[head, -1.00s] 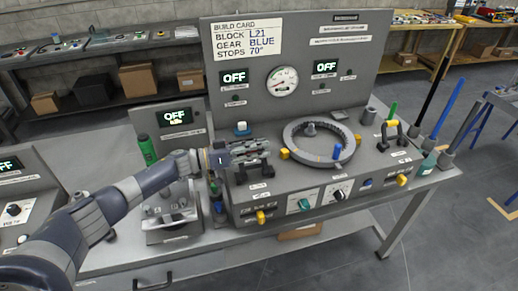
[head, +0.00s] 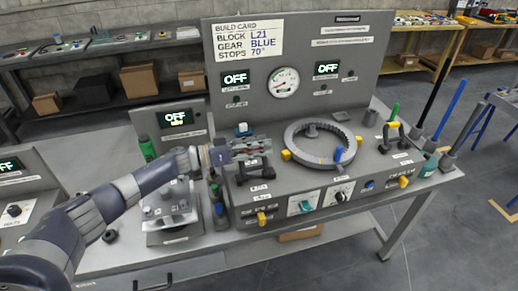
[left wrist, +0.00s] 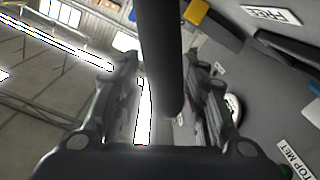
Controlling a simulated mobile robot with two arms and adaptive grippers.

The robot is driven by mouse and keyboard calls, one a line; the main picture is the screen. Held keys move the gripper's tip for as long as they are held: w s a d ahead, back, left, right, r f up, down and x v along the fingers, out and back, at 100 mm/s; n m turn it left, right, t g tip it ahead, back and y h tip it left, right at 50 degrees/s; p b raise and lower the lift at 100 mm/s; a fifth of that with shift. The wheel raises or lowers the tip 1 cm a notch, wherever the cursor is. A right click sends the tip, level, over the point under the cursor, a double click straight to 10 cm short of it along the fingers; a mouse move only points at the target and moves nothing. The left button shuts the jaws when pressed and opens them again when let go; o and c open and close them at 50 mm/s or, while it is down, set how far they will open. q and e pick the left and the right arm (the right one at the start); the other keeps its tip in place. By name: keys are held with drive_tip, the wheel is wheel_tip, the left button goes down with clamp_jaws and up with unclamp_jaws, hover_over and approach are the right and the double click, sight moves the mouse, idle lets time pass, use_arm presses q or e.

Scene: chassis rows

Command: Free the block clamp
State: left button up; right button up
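My left gripper (head: 262,149) reaches in from the left over the left end of the grey bench fixture. It is just above a low black bracket-like part (head: 257,172), which may be the block clamp. In the left wrist view, a thick dark bar (left wrist: 162,60) runs between the two fingers (left wrist: 165,110). Slim gaps show on both sides of the bar, so the fingers look open around it. A FREE label (left wrist: 270,14) shows at the upper right there. My right gripper is not in view.
A grey ring (head: 318,143) with yellow tabs stands right of the gripper. The upright panel (head: 300,105) with OFF displays rises behind. A small grey fixture (head: 172,210) and a green cylinder (head: 147,148) stand at left.

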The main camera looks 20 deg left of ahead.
use_arm(q)
wheel_tip(320, 180, up, 8)
drive_tip(key=shift+w+a+r, duration=0.1)
drive_tip(key=shift+r, duration=0.15)
idle(0.5)
